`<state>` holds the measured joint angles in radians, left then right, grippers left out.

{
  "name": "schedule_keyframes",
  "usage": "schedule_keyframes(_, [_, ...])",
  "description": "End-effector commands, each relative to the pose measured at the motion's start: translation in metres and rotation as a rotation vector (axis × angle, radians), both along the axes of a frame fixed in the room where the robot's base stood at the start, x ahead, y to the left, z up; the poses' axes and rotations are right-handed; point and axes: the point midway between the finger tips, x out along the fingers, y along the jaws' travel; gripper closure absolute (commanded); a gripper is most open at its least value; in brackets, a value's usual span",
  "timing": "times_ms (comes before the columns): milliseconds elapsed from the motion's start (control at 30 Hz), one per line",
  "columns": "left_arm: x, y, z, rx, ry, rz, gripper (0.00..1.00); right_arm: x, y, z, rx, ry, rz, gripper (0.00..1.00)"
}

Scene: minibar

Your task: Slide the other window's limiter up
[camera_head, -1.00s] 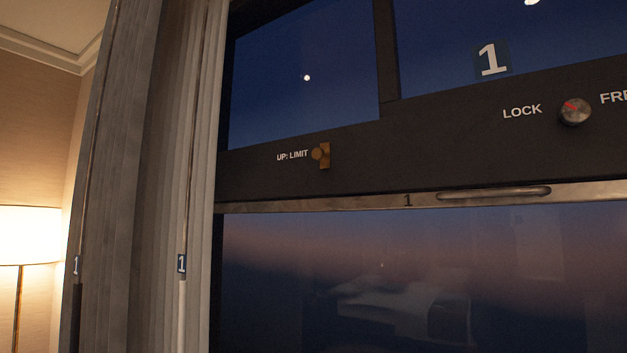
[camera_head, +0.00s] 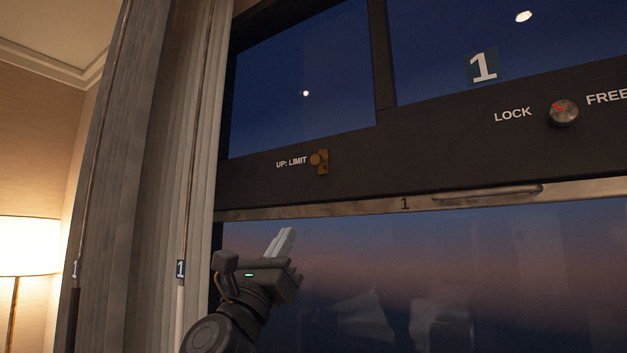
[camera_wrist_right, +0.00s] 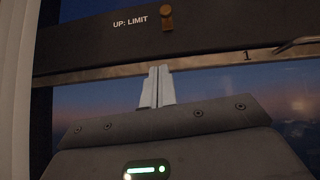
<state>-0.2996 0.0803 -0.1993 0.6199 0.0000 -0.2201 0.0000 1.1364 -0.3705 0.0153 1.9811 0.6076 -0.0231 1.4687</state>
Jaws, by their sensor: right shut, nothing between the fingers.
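The limiter (camera_head: 322,161) is a small brass piece with a round knob, on the dark window frame right of the words "UP: LIMIT". It also shows in the right wrist view (camera_wrist_right: 167,18), near the top edge. My right gripper (camera_head: 288,233) is below and a little left of the limiter, apart from it, in front of the lower pane. In the right wrist view its two pale fingers (camera_wrist_right: 160,72) are shut together with nothing between them, pointing up toward the metal rail. My left gripper is not in view.
A lock knob (camera_head: 563,112) with a red mark, between "LOCK" and "FREE", sits right on the frame. A metal rail marked 1 with a handle (camera_head: 487,193) runs below. Grey curtains (camera_head: 170,120) with rods hang at the left. A lit lamp (camera_head: 28,246) stands far left.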

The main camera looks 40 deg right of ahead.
Motion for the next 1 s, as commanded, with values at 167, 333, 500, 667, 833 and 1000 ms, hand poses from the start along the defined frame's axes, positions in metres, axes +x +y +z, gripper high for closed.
schedule_keyframes(167, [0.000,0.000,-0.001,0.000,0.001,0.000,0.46,-0.017,-0.004,0.013,0.042,-0.083,0.018,1.00])
schedule_keyframes(333, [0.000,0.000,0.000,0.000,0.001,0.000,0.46,-0.017,-0.004,0.013,0.041,-0.083,0.018,1.00])
schedule_keyframes(500, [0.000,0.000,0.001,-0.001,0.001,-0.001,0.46,-0.017,-0.005,0.015,0.039,-0.081,0.017,1.00])
schedule_keyframes(667, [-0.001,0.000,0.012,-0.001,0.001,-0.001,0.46,-0.014,-0.016,0.029,0.038,-0.080,0.014,1.00])
schedule_keyframes(833, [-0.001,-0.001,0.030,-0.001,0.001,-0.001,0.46,-0.007,-0.039,0.055,0.037,-0.080,0.012,1.00])
schedule_keyframes(1000, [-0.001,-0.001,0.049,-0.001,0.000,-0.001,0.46,0.000,-0.063,0.080,0.037,-0.078,0.012,1.00])
